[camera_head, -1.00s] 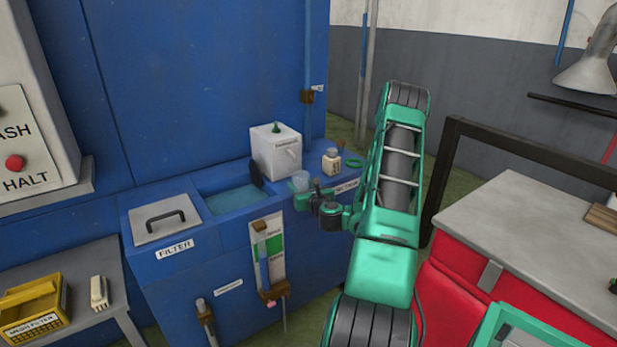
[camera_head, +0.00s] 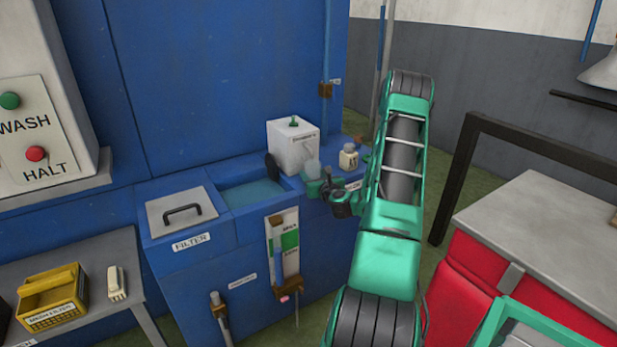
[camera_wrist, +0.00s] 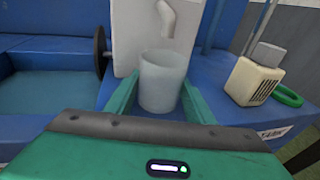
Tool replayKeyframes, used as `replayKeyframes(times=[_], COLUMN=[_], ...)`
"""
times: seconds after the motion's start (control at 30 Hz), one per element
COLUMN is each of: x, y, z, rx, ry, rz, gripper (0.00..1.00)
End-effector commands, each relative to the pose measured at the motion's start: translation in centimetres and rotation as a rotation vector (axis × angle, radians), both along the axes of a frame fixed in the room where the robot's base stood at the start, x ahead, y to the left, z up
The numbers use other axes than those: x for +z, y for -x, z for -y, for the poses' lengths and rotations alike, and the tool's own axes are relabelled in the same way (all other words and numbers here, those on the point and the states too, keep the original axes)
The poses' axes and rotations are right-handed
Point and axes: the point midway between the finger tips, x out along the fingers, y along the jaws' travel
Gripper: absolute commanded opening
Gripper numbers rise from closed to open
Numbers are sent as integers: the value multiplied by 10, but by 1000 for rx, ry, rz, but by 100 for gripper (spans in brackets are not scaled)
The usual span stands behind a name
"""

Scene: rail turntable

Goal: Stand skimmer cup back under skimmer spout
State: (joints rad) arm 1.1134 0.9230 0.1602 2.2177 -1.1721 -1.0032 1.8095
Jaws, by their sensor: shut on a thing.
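The skimmer is a white box (camera_head: 292,148) on the blue tank unit. Its pale spout (camera_wrist: 168,18) juts from the front face and bends down in the wrist view. The skimmer cup (camera_wrist: 162,82) is a pale, translucent cylinder, upright between my green fingers. It also shows in the head view (camera_head: 312,168), in front of the skimmer's right side. My gripper (camera_head: 320,184) is shut on the cup. In the wrist view the spout's end appears just above the cup's far rim; the depth between them is unclear.
A dark disc (camera_wrist: 100,52) sits at the skimmer's left, over the open water tank (camera_head: 252,192). A red cabinet (camera_head: 480,268) stands at right.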

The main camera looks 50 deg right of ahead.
Motion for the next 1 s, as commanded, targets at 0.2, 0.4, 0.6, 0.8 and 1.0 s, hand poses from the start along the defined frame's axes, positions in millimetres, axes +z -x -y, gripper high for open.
replayKeyframes(times=[0.2, 0.4, 0.6, 0.8, 1.0], x=[-1, -1, 2, 5, 9], y=[0, 0, 7, 29, 53], z=[1, 0, -3, -15, -27], rx=[-1, 0, -1, -2, -1], ry=[-1, -1, -4, -7, -9], rz=[0, 0, 0, -1, 0], gripper=[67, 67, 67, 67, 67])
